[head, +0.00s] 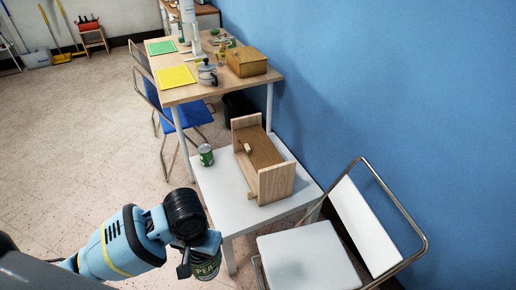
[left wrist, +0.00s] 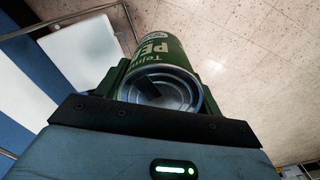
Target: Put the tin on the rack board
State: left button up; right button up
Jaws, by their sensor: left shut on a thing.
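My left gripper (head: 196,262) is shut on a green tin (head: 207,267) with pale "PEA" lettering, low in the head view. In the left wrist view the tin (left wrist: 165,60) sits between the fingers, its silver end toward the camera, with floor behind it. The wooden rack (head: 275,187) stands on a white table (head: 228,205), ahead and to the right of the gripper and apart from it. Its brown board (head: 258,150) lies between two upright end panels, with a small light wooden piece on it. My right gripper is not in view.
Another green tin (head: 206,155) stands on the white table, left of the rack. A white chair (head: 305,255) stands at the near right. Behind is a wooden table (head: 215,90) with a moka pot (head: 208,73) and a box (head: 247,63). A blue wall is at the right.

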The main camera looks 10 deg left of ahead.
aim_at(262, 146)
jog(key=j+z, duration=0.15)
jog(key=j, duration=0.2)
jog(key=k+j+z, duration=0.1)
jog(key=j, duration=0.3)
jog(key=j+z, duration=0.2)
jog(key=j, duration=0.15)
jog(key=k+j+z, duration=0.2)
jog(key=j, duration=0.15)
jog(key=j+z, duration=0.4)
jog(key=j, duration=0.35)
jog(key=j+z, duration=0.35)
jog(key=j, duration=0.4)
jog(key=i+j+z, duration=0.1)
jog(key=j+z, duration=0.25)
jog(key=j, duration=0.4)
jog(key=i+j+z, duration=0.15)
jog(key=j, duration=0.15)
jog(key=i+j+z, duration=0.15)
jog(key=j, duration=0.2)
jog(key=i+j+z, duration=0.15)
jog(key=j, duration=0.2)
